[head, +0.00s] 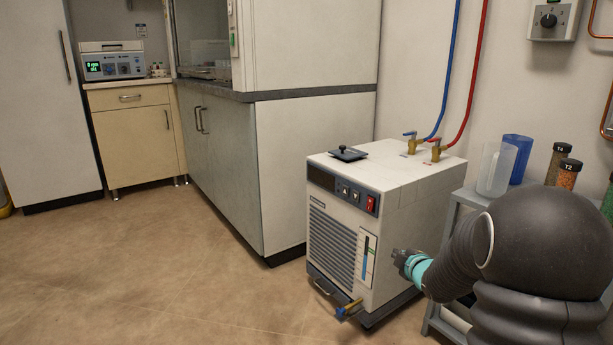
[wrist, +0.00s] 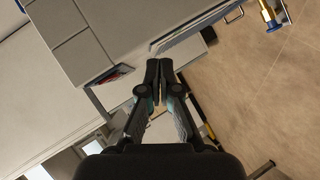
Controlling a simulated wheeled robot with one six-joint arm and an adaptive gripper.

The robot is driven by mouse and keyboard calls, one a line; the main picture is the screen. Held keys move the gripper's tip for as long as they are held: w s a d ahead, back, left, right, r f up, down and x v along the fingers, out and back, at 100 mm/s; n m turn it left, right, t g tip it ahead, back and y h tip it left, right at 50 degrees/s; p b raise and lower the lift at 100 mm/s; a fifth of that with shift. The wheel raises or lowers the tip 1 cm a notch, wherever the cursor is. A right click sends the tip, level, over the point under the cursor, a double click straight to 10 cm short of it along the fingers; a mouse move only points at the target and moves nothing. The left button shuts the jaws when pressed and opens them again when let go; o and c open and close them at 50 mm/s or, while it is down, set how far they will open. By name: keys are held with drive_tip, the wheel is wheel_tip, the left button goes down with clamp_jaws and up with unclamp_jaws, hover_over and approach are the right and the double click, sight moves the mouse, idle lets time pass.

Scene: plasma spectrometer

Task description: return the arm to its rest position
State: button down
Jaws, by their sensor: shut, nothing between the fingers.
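My arm reaches in from the lower right of the head view, its dark rounded joint large in the foreground. My gripper (head: 400,261) shows small at the arm's end, in front of the chiller's right side in the picture. In the wrist view my gripper (wrist: 159,66) points away from the camera with its two dark fingers together and nothing between them. The white chiller (head: 398,205) fills much of the wrist view's upper left (wrist: 60,60). I cannot tell the exact gap between the fingers and the chiller.
A black-knobbed lid (head: 347,153) and brass valves with blue and red hoses are on the chiller's top. A grey side table (head: 470,199) carries a clear jug (head: 495,169), a blue cup (head: 518,155) and capped jars (head: 568,174). Open floor (head: 150,265) lies to the left.

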drive_tip(key=s+m+g+h+p, duration=0.3)
drive_tip(key=s+m+g, duration=0.7)
drive_tip(key=s, duration=1)
drive_tip(key=s+a+r+m+t+y+p, duration=0.1)
drive_tip(key=s+a+r+m+p, duration=0.1)
drive_tip(key=s+a+r, duration=0.4)
drive_tip(key=s+a+r+m+t+y+p, duration=0.1)
drive_tip(key=s+a+r+m+p, duration=0.1)
drive_tip(key=s+a+r, duration=0.4)
drive_tip(key=s+r+p, duration=0.1)
drive_tip(key=s+r, duration=0.4)
drive_tip(key=s, duration=0.2)
drive_tip(key=shift+s+a+p, duration=0.15)
drive_tip(key=shift+s+p, duration=0.05)
drive_tip(key=shift+p, duration=0.2)
